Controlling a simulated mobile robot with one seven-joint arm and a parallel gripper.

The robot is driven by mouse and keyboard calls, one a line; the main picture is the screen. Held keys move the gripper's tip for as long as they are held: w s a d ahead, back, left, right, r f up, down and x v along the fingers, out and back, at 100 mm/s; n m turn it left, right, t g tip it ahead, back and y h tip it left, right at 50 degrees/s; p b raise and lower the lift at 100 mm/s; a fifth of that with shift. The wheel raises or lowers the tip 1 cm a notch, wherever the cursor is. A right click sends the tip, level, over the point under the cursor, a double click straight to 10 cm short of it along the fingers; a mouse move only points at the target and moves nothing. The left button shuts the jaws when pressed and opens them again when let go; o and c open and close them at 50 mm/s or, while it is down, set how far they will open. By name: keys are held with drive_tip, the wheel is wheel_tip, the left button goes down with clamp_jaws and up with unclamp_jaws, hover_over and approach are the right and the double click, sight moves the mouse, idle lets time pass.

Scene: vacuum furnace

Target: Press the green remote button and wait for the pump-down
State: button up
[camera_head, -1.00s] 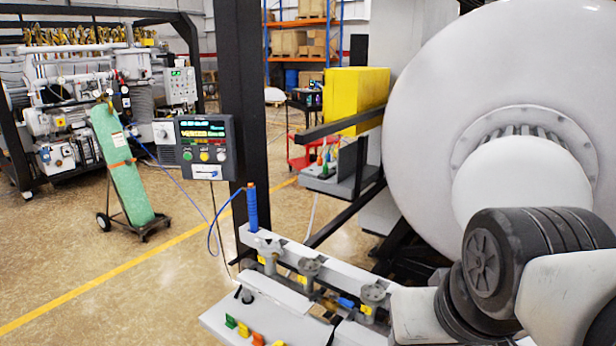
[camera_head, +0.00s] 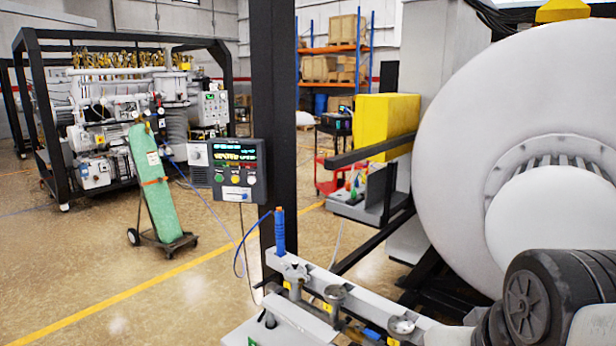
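A dark remote control box (camera_head: 238,170) hangs beside the black post, left of centre. It has a lit display (camera_head: 236,154) with lines of text too small to read. Below the display sit a green button (camera_head: 219,178), a yellow one and a red one in a row. The large pale round furnace door (camera_head: 450,150) fills the right side. Parts of my arm show at the lower right. My gripper is not in view, so I cannot see it near the box or the button.
A black post (camera_head: 274,110) stands just right of the box. A white rail with valves (camera_head: 336,292) runs along the lower middle. A green cylinder on a cart (camera_head: 153,180) and a framed pump rack (camera_head: 100,120) stand at the left. Open floor lies before them.

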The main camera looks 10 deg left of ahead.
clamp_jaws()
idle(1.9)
